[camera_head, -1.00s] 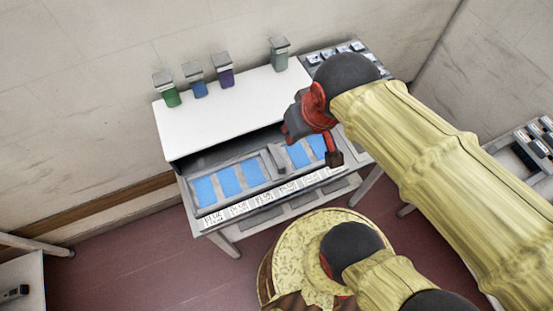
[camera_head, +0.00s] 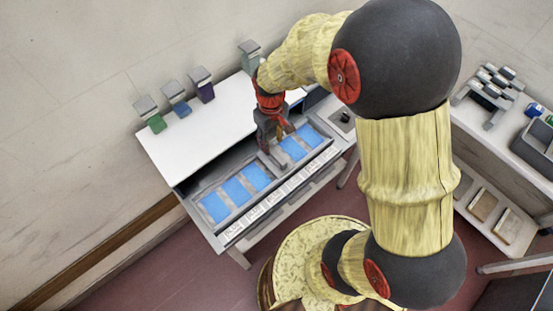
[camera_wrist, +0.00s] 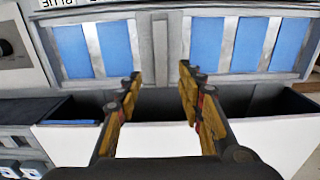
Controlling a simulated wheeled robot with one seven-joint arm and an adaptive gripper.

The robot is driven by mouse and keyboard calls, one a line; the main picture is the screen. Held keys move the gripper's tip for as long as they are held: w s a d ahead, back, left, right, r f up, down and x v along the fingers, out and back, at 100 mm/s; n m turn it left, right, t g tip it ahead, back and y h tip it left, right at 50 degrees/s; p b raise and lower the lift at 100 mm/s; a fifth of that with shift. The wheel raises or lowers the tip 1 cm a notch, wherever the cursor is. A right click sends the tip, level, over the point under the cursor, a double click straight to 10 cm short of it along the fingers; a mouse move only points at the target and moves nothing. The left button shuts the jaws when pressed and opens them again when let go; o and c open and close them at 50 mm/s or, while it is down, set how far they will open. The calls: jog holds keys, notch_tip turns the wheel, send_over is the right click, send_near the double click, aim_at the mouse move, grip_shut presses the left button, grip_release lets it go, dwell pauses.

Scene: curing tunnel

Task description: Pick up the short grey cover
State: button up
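A short grey bar-like piece (camera_head: 272,160) lies across the drawer (camera_head: 199,192) between its blue panels. It looks like the short grey cover, but I cannot tell for certain. In the wrist view the grey piece (camera_wrist: 160,45) stands upright in the picture, between two blue-panelled sections. My gripper (camera_head: 274,143) is over the drawer, close to the grey piece. In the wrist view my gripper (camera_wrist: 161,72) has its two fingers apart, with nothing between them. The grey piece lines up with the gap between the fingertips. I cannot tell whether they touch it.
The white tabletop (camera_head: 205,125) behind the drawer carries grey-topped containers: green (camera_head: 156,123), blue (camera_head: 182,108), purple (camera_head: 205,92) and grey-green (camera_head: 251,62). A side table at right holds a rack (camera_head: 490,92) of small blocks and a dark bin (camera_head: 535,140). A wall stands behind.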

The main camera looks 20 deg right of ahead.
aim_at(272, 150)
jog(key=shift+a+f, duration=0.2)
jog(key=shift+f, duration=0.65)
notch_tip(272, 150, down, 5)
jog(key=shift+d+b, duration=0.1)
jog(key=shift+b, duration=0.45)
jog(key=shift+c, duration=0.6)
jog(key=c, duration=0.8)
grip_shut()
